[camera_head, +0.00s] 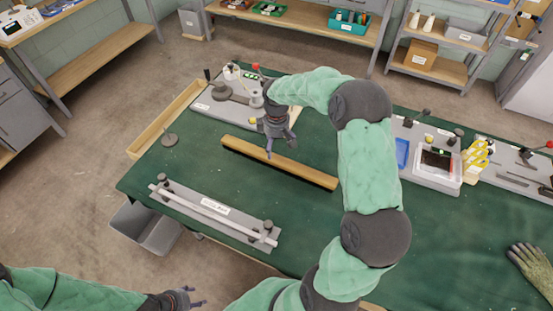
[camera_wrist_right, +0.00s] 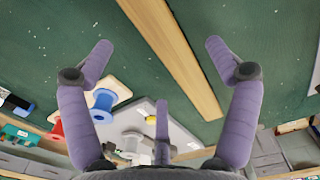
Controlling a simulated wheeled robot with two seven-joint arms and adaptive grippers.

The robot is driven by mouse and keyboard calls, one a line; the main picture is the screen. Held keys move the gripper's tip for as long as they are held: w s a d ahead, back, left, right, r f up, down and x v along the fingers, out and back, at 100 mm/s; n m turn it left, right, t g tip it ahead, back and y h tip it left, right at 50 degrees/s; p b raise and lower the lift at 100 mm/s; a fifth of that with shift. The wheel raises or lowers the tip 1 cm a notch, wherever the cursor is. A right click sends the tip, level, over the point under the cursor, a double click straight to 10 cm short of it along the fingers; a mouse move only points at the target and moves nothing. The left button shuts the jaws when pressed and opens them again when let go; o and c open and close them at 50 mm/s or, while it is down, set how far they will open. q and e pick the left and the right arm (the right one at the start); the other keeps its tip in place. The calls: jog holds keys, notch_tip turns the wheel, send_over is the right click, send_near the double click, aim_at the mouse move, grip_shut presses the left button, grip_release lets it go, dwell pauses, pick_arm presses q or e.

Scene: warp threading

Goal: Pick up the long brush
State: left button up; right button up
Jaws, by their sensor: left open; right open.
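The long brush (camera_head: 265,155) lies on the green table, a long tan wooden bar with dark bristles along its lower edge. My right gripper (camera_head: 274,144) is above the brush, left of its middle, with its fingers pointing down. In the right wrist view, the brush (camera_wrist_right: 180,60) runs between the spread purple fingers of my right gripper (camera_wrist_right: 158,52); nothing is held. I cannot tell whether a finger touches it. My left gripper (camera_head: 188,298) is open and empty at the bottom left, off the table's near edge and well away from the brush.
A grey plate with a white rod (camera_head: 213,210) lies in front of the brush. Behind it stands a grey board with spools (camera_head: 225,108). A wooden tray (camera_head: 165,118) is at the left edge. A blue tray (camera_head: 402,153), a clear box and a glove (camera_head: 533,270) lie right.

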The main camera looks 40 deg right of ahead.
aim_at(277, 157)
notch_tip(277, 157, down, 4)
jog(key=shift+d+b, duration=0.1)
jog(key=shift+b, duration=0.35)
jog(key=f+b, duration=0.2)
jog(key=f, duration=0.3)
jog(key=shift+d, duration=0.2)
jog(key=shift+r, duration=0.1)
jog(key=c, duration=1.6)
